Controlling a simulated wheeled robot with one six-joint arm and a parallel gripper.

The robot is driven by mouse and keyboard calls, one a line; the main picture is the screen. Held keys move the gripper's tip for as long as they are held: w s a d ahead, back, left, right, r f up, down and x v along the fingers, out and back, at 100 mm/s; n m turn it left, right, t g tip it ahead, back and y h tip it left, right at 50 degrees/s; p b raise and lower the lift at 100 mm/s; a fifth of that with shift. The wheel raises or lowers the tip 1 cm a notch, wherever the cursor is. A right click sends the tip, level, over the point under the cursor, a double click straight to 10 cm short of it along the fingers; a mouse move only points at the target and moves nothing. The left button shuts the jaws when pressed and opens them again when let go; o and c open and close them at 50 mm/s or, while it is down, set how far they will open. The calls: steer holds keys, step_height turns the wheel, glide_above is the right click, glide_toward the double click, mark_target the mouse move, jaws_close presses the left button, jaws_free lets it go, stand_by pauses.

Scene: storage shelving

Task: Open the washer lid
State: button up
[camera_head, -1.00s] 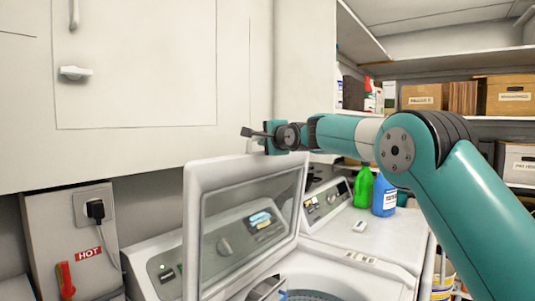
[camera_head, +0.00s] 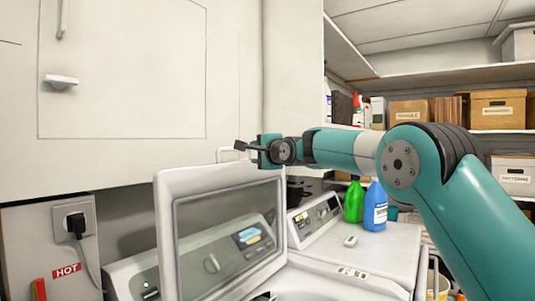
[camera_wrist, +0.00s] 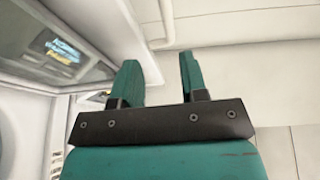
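The washer lid (camera_head: 165,225), a white frame with a dark glass window (camera_head: 225,235), stands raised above the washer (camera_head: 325,282) in the head view. My gripper (camera_head: 258,150) is at the lid's upper right edge; whether it touches the lid is unclear. In the wrist view, my gripper's two teal fingers (camera_wrist: 158,75) are apart with nothing gripped between them. The lid's white frame (camera_wrist: 95,25) and its glass pass on the left of the fingers there. The washer tub's opening is mostly out of view at the bottom of the head view.
A white wall cabinet (camera_head: 130,80) is close behind the gripper. A green bottle (camera_head: 353,202) and a blue bottle (camera_head: 375,207) stand on the neighbouring machine (camera_head: 375,245). Shelves with cardboard boxes (camera_head: 497,110) are at the right. A plug (camera_head: 76,224) sits in an outlet at left.

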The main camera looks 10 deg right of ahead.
steer(key=b+v, duration=0.7)
steer(key=v, duration=1)
steer(key=shift+s, duration=0.1)
